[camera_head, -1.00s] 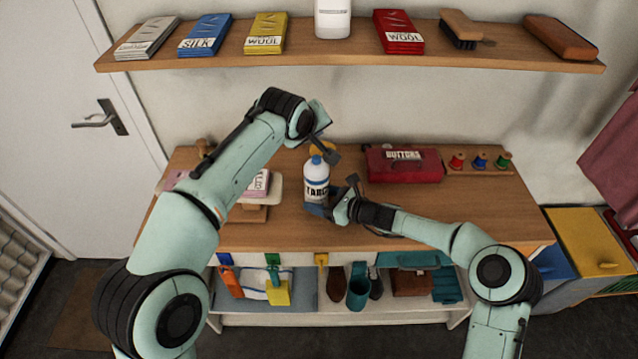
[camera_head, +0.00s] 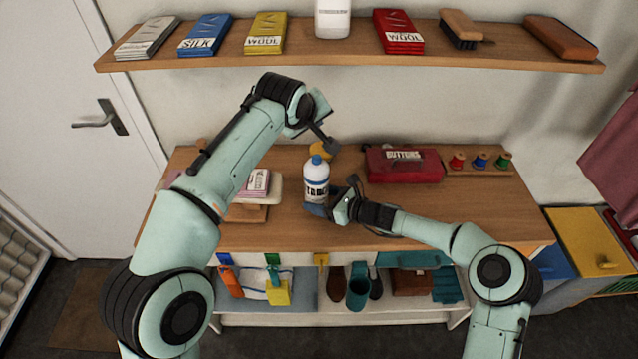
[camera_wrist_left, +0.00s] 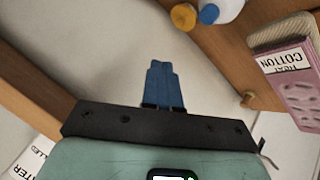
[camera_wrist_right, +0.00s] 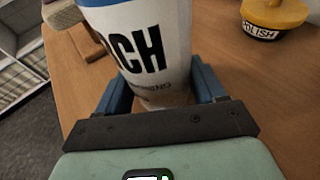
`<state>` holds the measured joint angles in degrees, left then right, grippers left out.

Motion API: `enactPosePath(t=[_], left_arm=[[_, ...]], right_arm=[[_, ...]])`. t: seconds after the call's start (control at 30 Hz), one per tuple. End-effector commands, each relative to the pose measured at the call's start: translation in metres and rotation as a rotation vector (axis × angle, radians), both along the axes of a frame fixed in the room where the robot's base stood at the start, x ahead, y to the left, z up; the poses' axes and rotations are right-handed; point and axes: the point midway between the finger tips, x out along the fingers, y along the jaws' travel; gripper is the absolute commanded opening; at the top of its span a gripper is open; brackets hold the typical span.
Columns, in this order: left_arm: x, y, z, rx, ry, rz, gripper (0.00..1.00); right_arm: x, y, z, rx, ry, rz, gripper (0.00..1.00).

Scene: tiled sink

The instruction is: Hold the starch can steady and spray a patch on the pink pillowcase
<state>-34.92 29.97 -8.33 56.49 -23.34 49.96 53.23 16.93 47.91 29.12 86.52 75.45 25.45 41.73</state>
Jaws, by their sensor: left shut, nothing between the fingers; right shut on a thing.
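The starch can (camera_head: 316,182), white with a blue cap, stands upright on the wooden table. My right gripper (camera_head: 330,208) is shut around its lower part; the can (camera_wrist_right: 150,40) fills the right wrist view between the blue fingers. My left gripper (camera_head: 328,142) is shut and empty, raised behind and above the can. Its closed blue fingers (camera_wrist_left: 163,85) show in the left wrist view, apart from the blue cap (camera_wrist_left: 208,14).
A pink packet labelled COTTON (camera_head: 258,184) lies on a small padded board left of the can. A yellow polish tin (camera_wrist_right: 272,18) stands behind the can. A red buttons case (camera_head: 404,165) and thread spools (camera_head: 480,161) are right. A shelf (camera_head: 350,52) overhangs the back.

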Motion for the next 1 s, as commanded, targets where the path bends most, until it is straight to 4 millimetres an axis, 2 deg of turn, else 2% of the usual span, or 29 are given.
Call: enactPosePath(t=[0.53, 0.7, 1.0], left_arm=[[0.0, 0.001, -0.07, 0.002, 0.002, 0.001, 0.0], [0.0, 0.001, -0.081, 0.001, 0.002, 0.001, 0.0], [0.0, 0.001, -0.083, 0.001, 0.001, 0.001, 0.0]], right_arm=[[0.0, 0.0, 0.0, 0.001, -0.001, 0.0, 0.52], [0.0, 0.0, 0.0, 0.001, -0.001, 0.0, 0.52], [0.0, 0.0, 0.0, 0.001, -0.001, 0.0, 0.52]])
